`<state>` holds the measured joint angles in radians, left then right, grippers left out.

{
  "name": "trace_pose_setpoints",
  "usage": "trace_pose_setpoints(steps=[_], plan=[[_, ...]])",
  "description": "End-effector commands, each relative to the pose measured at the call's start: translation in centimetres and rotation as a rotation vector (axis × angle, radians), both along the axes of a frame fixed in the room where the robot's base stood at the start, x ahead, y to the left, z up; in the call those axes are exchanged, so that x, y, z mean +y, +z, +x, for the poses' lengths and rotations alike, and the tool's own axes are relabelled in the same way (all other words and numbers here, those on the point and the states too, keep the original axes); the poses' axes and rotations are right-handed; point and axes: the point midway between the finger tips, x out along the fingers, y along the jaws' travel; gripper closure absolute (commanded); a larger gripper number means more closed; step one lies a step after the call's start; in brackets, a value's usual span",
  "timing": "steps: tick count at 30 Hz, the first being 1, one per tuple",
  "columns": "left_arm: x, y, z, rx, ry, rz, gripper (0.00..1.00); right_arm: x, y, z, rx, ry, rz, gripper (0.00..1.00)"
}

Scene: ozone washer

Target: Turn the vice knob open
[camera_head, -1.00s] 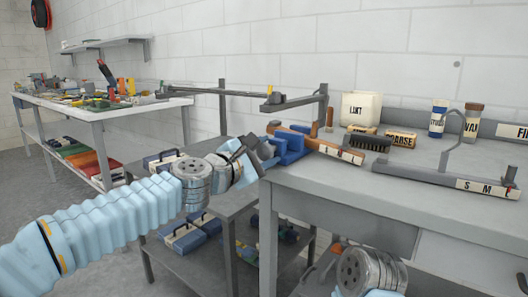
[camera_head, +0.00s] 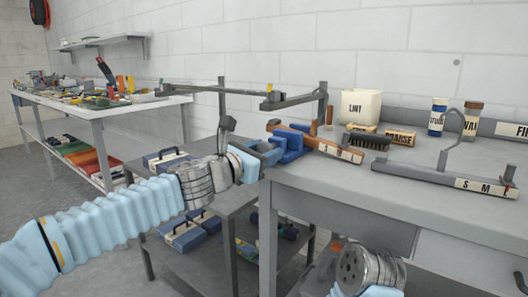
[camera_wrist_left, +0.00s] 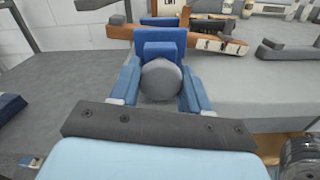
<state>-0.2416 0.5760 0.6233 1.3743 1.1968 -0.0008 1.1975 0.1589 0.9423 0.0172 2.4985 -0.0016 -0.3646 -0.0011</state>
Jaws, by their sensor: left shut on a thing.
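The blue vice (camera_head: 290,141) is at the left end of the grey workbench, and it also shows in the left wrist view (camera_wrist_left: 160,40). Its round grey knob (camera_wrist_left: 161,81) faces the left wrist camera. My left gripper (camera_head: 264,153) has one blue finger on each side of the knob and is shut on it; the fingers also show in the left wrist view (camera_wrist_left: 161,88). In the head view the knob is hidden by the gripper. My right wrist shows low at the right, but its gripper cannot be made out.
A dark brush (camera_head: 366,140), a white LINT box (camera_head: 361,106) and a grey rack (camera_head: 460,181) stand on the bench. A lower grey table with blue cases (camera_head: 187,235) is left of it.

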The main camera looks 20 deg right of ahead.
Motion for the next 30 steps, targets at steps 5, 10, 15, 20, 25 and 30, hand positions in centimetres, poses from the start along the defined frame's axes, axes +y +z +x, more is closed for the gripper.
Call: trace_pose_setpoints(steps=[5, 10, 15, 20, 25, 30], plan=[[0.00, -0.13, 0.05, 0.027, 0.001, -0.019, 0.84, 0.01, 0.00, -0.01, 0.000, 0.000, 0.000, 1.00], [0.00, -0.14, 0.05, 0.034, 0.000, -0.024, 0.84, 0.00, 0.00, -0.01, 0.000, 0.000, 0.000, 1.00], [-0.01, -0.15, 0.05, 0.034, 0.000, -0.024, 0.84, 0.00, 0.00, -0.01, 0.000, 0.000, 0.000, 1.00], [-0.01, -0.15, 0.05, 0.034, 0.000, -0.024, 0.45, 0.00, 0.00, 0.00, 0.000, 0.000, 0.000, 1.00], [-0.01, -0.10, 0.02, 0.032, 0.000, -0.024, 0.34, 0.00, 0.00, 0.00, 0.000, 0.000, 0.000, 1.00], [0.02, -0.07, -0.01, 0.032, 0.000, -0.024, 0.34, 0.00, -0.02, 0.00, 0.000, 0.000, 0.000, 1.00]])
